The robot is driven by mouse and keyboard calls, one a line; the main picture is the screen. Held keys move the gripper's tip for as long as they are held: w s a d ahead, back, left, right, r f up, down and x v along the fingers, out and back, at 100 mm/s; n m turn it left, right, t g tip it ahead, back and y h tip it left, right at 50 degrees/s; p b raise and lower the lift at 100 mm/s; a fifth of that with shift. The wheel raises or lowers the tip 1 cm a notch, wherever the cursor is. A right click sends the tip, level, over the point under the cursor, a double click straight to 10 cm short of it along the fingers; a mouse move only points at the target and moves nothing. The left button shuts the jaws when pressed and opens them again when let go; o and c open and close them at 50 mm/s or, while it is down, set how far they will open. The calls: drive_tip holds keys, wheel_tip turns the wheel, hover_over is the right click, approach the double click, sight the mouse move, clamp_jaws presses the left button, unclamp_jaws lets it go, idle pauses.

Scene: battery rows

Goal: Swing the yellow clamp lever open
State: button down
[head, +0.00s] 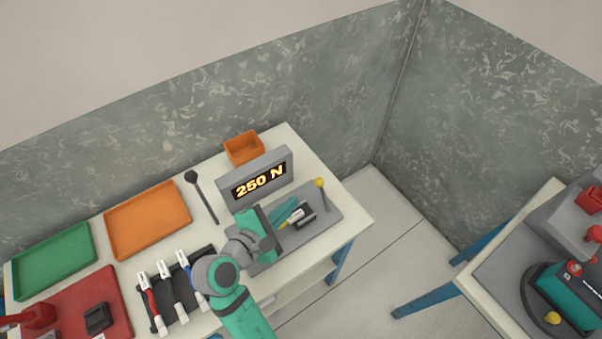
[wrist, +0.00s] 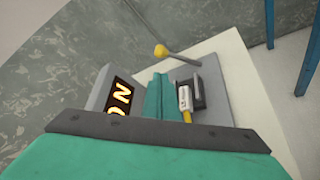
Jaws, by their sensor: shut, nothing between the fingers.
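The yellow clamp lever shows as a yellow ball knob (head: 319,182) on a thin grey rod, at the far right of the grey tester base. In the wrist view the knob (wrist: 160,51) is at upper centre, its rod running right toward the base. My gripper (head: 291,204) is over the base, left of the lever; its teal fingers are shut and empty. In the wrist view the fingers (wrist: 160,78) end short of the knob, apart from it. A white connector with a yellow end (wrist: 184,99) sits at a dark clamp block (wrist: 198,92), right of my fingers.
The "250 N" display (head: 262,183) stands behind my gripper. An orange bin (head: 243,148), orange tray (head: 148,219), green tray (head: 52,260) and cable rack (head: 180,318) share the table. A second table (head: 470,270) at the right holds a machine. Floor lies between the tables.

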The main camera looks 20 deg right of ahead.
sight(324, 195)
drive_tip(key=shift+w, duration=0.4)
drive_tip(key=shift+s, duration=0.4)
drive_tip(key=x, duration=1)
drive_tip(key=shift+w+a, duration=0.1)
drive_tip(key=shift+r, duration=0.1)
